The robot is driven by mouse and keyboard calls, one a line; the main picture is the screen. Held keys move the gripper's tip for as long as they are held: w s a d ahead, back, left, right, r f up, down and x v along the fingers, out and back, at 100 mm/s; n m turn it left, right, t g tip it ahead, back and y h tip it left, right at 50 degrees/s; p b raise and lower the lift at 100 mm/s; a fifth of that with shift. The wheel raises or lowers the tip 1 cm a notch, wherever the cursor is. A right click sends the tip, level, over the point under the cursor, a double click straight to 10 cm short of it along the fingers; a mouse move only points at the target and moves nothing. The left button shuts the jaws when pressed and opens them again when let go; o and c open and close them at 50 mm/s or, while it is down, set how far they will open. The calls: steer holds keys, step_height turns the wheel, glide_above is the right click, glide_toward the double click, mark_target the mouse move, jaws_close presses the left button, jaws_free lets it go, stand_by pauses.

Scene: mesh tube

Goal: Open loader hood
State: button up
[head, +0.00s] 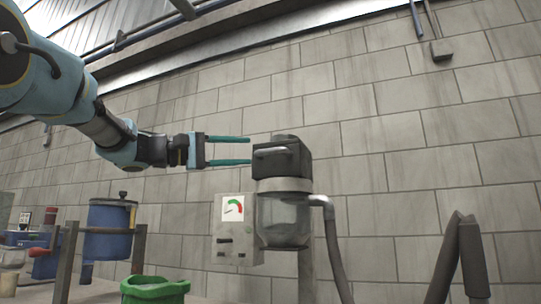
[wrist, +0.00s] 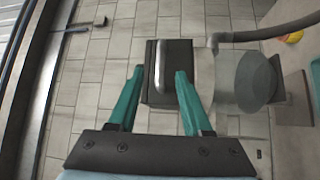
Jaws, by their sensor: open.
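The loader hood (head: 284,160) is a dark grey box on top of the loader, with a pale bar handle across its front. It looks closed on the band above the clear loader vessel (head: 284,222). In the wrist view the hood (wrist: 174,92) lies ahead with the handle (wrist: 161,66) running lengthwise, and the vessel (wrist: 243,80) is at its right. My gripper (head: 249,151) is open and empty, just left of the hood in the head view. In the wrist view my gripper's green fingers (wrist: 160,72) lie to either side of the handle. Contact cannot be told.
A control box with a gauge (head: 234,208) stands beside the vessel. A grey hose (head: 332,240) runs down at its right. A blue hopper (head: 108,230) and a green bucket (head: 155,289) stand lower left. A brick wall is behind; space above the hood is free.

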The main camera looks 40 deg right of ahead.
mark_target(266, 152)
steer(key=p+x, duration=0.1)
steer(key=x, duration=0.7)
steer(key=shift+d, duration=0.15)
steer(key=shift+f, duration=0.1)
jaws_close()
stand_by(1.0)
